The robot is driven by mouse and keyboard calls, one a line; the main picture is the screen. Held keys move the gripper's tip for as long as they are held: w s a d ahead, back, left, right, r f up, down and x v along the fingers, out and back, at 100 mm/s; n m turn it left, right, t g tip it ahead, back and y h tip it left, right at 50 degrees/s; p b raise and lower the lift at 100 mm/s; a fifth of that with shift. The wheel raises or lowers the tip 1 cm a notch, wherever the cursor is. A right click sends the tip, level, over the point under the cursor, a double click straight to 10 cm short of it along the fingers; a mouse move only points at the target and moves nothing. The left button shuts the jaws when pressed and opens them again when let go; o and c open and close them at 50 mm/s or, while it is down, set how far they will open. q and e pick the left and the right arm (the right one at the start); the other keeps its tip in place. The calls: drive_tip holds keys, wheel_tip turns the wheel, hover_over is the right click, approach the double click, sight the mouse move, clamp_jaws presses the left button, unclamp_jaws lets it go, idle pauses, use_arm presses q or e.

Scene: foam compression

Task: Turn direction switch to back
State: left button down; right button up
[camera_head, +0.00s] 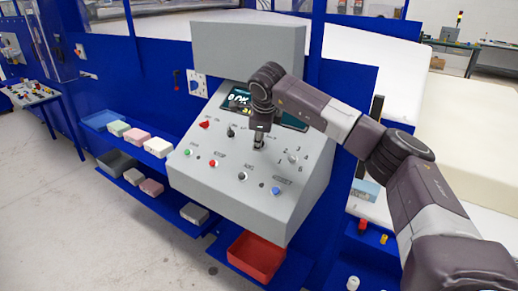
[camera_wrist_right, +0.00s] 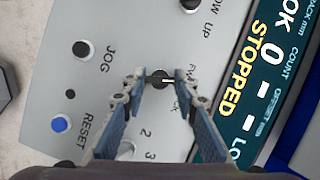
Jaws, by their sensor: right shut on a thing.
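The direction switch (camera_wrist_right: 158,79) is a small dark knob with a white pointer mark, on the sloping grey control panel (camera_head: 238,200). Its pointer faces right in the right wrist view, towards the partly hidden FWD and BACK lettering. My right gripper (camera_head: 258,147) reaches down to the panel just below the screen. In the right wrist view its two fingers (camera_wrist_right: 159,80) are closed on the direction switch from both sides. The fingers hide part of the lettering. In the head view the gripper hides the switch. My left gripper is not in view.
The screen (camera_wrist_right: 262,75) reads STOPPED. The JOG (camera_wrist_right: 82,49) and blue RESET (camera_wrist_right: 59,124) controls are apart from the fingers. Other knobs, including a red one (camera_head: 204,124), surround the gripper. A red bin (camera_head: 257,257) sits below; foam blocks lie on blue shelves at left.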

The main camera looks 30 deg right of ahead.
drive_tip(key=m+h+b, duration=0.1)
drive_tip(key=m+b, duration=0.1)
drive_tip(key=b, duration=0.1)
drive_tip(key=m+t+b, duration=0.1)
drive_tip(key=m+b, duration=0.2)
drive_tip(key=b, duration=0.1)
drive_tip(key=m+h+b, duration=0.1)
drive_tip(key=m+b, duration=0.2)
drive_tip(key=shift+a+f+h, duration=0.25)
drive_tip(key=shift+f+h, duration=0.05)
drive_tip(key=shift+f, duration=0.05)
drive_tip(key=shift+r+m+h+b, duration=0.2)
drive_tip(key=shift+m+h+b, duration=0.5)
drive_tip(key=shift+m+b, duration=1.1)
drive_tip(key=shift+m, duration=0.3)
drive_tip(key=o, duration=1.2)
drive_tip(key=shift+c, duration=0.2)
drive_tip(key=shift+s+a, duration=0.1)
drive_tip(key=v, duration=1.2)
